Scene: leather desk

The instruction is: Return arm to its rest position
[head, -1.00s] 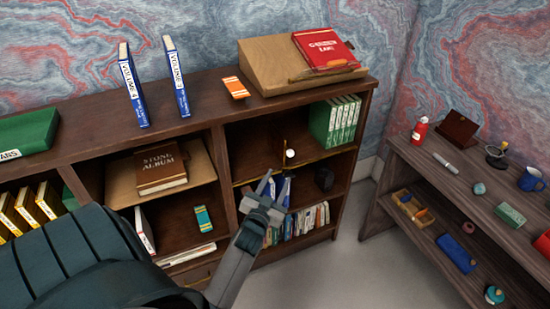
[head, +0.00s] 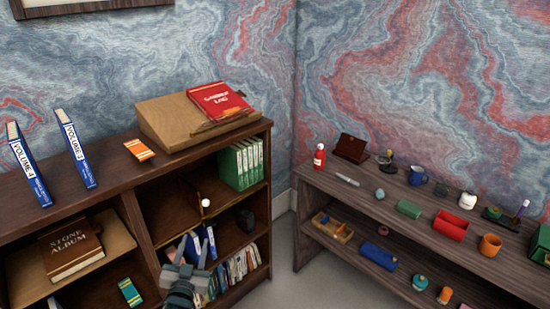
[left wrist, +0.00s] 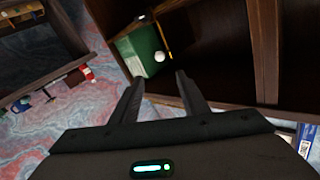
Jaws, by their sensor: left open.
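My left gripper (head: 184,262) shows low in the head view, in front of the dark wooden bookcase (head: 200,152). Its two fingers are apart in the left wrist view (left wrist: 156,88), with nothing between them. Beyond the fingertips in that view are a green book block (left wrist: 140,50) and a small white ball-like knob (left wrist: 159,57). Blue books (head: 208,243) stand on the shelf just behind the gripper in the head view. Most of my left arm is out of the head view. My right gripper is in neither view.
On the bookcase top are two blue volumes (head: 75,152), an orange card (head: 139,149) and a wooden lectern (head: 175,125) with a red book (head: 217,98). A side shelf (head: 400,215) with many small objects stands at the right. Bare floor (head: 285,265) shows between them.

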